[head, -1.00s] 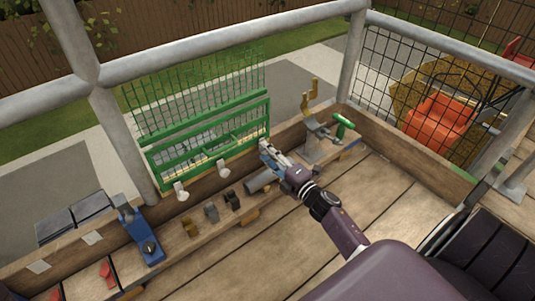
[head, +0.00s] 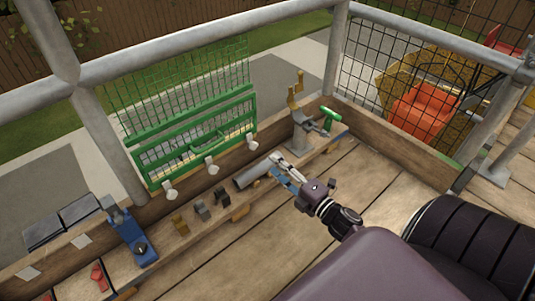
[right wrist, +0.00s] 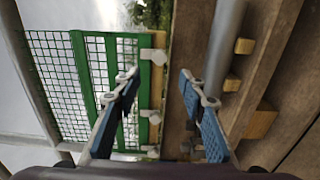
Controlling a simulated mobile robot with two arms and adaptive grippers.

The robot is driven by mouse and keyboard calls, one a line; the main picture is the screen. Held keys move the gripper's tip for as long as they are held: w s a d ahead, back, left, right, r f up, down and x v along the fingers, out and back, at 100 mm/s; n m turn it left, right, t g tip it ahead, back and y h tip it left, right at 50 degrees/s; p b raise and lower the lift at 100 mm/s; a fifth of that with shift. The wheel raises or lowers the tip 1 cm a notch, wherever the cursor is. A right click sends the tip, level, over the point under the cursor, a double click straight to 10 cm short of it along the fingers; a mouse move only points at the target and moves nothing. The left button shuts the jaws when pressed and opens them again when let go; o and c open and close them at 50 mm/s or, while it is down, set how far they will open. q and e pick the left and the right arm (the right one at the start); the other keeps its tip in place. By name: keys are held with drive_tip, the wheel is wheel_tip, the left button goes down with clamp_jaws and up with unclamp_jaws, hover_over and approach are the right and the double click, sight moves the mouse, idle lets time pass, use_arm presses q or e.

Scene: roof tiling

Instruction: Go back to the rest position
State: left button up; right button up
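My right gripper (head: 282,170) is in the middle of the head view, at the right end of a grey metal tube (head: 252,173) on the wooden ledge. In the right wrist view its two blue-padded fingers (right wrist: 158,80) stand wide apart with nothing between them. The tube (right wrist: 227,45) lies just right of the right finger there. Whether the gripper touches the ledge is not clear. My left gripper is not in view.
A green rack with mesh (head: 190,140) hangs behind the ledge (head: 205,222), with white hooks below it. A blue tool (head: 129,236), small clamps (head: 201,210) and a grey-yellow stand (head: 300,125) are on the ledge. The plank floor (head: 375,180) beside my arm is clear.

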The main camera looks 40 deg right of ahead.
drive_tip(key=shift+s, duration=0.75)
